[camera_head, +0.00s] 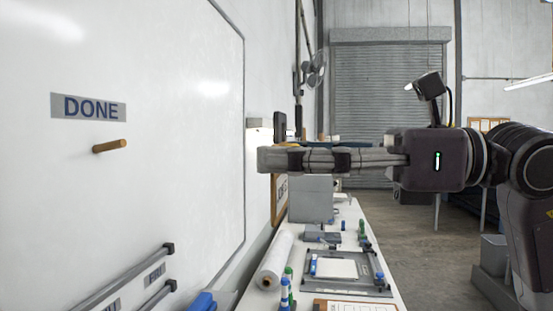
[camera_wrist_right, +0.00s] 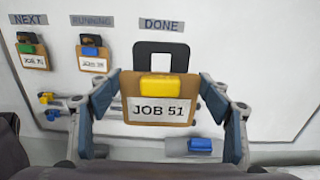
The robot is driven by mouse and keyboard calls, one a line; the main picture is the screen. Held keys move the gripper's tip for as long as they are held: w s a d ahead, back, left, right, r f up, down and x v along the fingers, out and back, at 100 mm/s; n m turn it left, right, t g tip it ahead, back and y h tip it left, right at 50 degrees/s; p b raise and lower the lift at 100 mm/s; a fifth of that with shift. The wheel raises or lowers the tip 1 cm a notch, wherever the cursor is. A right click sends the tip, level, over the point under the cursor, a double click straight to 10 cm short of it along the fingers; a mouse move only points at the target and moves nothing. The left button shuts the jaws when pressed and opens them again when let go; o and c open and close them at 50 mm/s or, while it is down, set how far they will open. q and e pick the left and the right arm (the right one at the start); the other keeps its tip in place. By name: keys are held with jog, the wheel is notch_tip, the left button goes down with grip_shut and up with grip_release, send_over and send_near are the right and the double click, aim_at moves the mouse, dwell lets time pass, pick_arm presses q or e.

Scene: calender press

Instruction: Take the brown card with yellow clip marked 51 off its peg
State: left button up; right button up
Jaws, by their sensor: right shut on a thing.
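The brown card with the yellow clip (camera_wrist_right: 161,88), marked JOB 51, is upright between the fingers of my right gripper (camera_wrist_right: 158,100) in the wrist view. The fingers grip its left and right edges. Its black hanger loop (camera_wrist_right: 161,48) stands up above the clip, and no peg shows through it. In the head view my right gripper (camera_head: 264,159) reaches left in front of the board and hides most of the card. The wooden peg (camera_head: 110,146) under the DONE label (camera_head: 88,107) is bare. My left gripper is not in view.
The wrist view shows a green-clip card (camera_wrist_right: 32,53) under NEXT and a blue-clip card (camera_wrist_right: 93,54) under RUNNING. The white board (camera_head: 180,90) fills the left of the head view. Below my arm, a bench (camera_head: 385,303) holds a paper roll (camera_head: 275,260) and a press frame (camera_head: 378,281).

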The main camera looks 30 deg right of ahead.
jog(key=shift+b+v, duration=0.7)
jog(key=shift+v, duration=1.6)
jog(key=shift+a, duration=0.1)
